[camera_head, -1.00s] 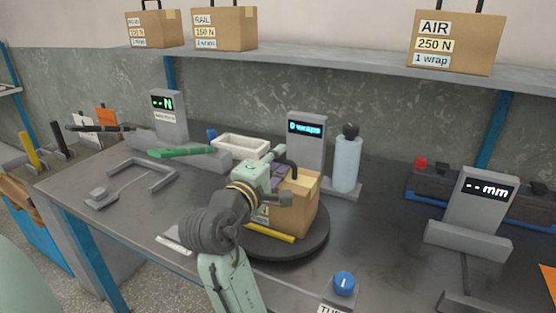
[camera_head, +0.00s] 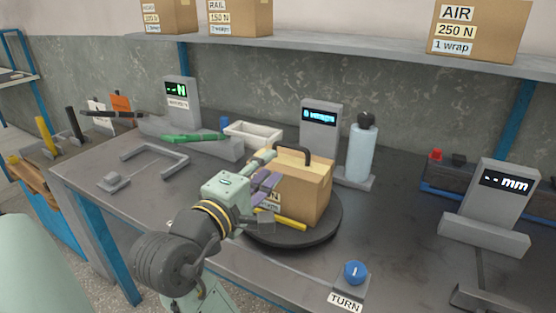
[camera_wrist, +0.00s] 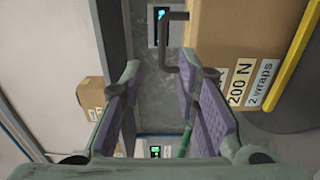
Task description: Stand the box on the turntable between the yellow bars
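The cardboard box (camera_head: 308,195) stands upright on the dark round turntable (camera_head: 318,233), its black handle (camera_head: 293,150) on top. A yellow bar (camera_head: 283,218) lies along its near side; the other bar is hidden in the head view. My gripper (camera_head: 264,187) is at the box's left side, below handle height. In the wrist view my gripper (camera_wrist: 160,75) is open, with purple pads apart and nothing held between them. The box (camera_wrist: 225,45) is to the right there, with its "200 N, 2 wraps" label, the handle (camera_wrist: 170,55) ahead and a yellow bar (camera_wrist: 297,55) at the right edge.
A blue TURN knob (camera_head: 355,272) is at the front edge. A display post (camera_head: 320,125) and a bottle (camera_head: 360,150) stand behind the turntable. A white tray (camera_head: 252,134) and green tool (camera_head: 195,138) are at back left. A gauge reading mm (camera_head: 495,195) stands right.

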